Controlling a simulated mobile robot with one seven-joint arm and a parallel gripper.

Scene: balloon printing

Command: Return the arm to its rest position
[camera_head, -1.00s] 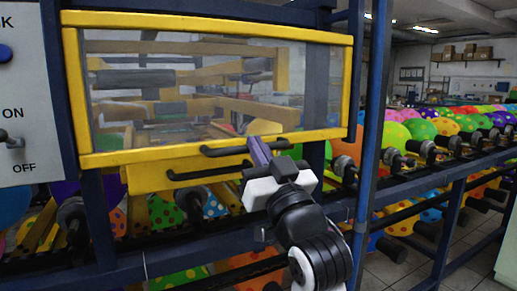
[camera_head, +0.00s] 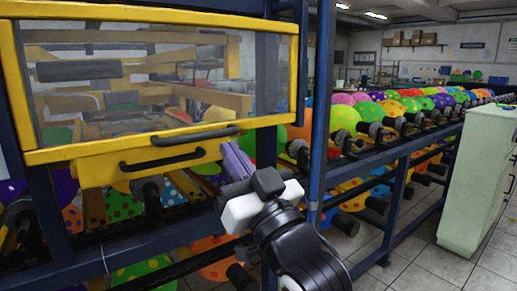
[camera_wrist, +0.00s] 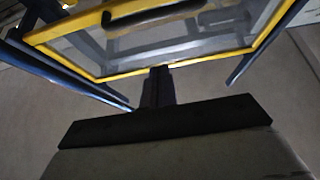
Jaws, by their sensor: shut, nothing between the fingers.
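My gripper (camera_head: 233,158) is in front of the machine's yellow-framed window, near its lower right corner. Its purple fingers are together with nothing between them. My arm comes up from the bottom of the head view, bent, with a white and black wrist. In the wrist view, the dark fingers (camera_wrist: 158,86) point toward the yellow frame (camera_wrist: 170,72). The fingertips overlap the frame's edge there, and I cannot tell whether they touch it.
The yellow-framed window (camera_head: 150,75) has a black handle (camera_head: 195,137), with a second handle (camera_head: 162,160) below. A blue post (camera_head: 320,100) stands right of my gripper. Rollers with spotted balloons (camera_head: 345,118) run to the back right. A pale cabinet (camera_head: 475,185) stands at right; tiled floor (camera_head: 410,255) is free.

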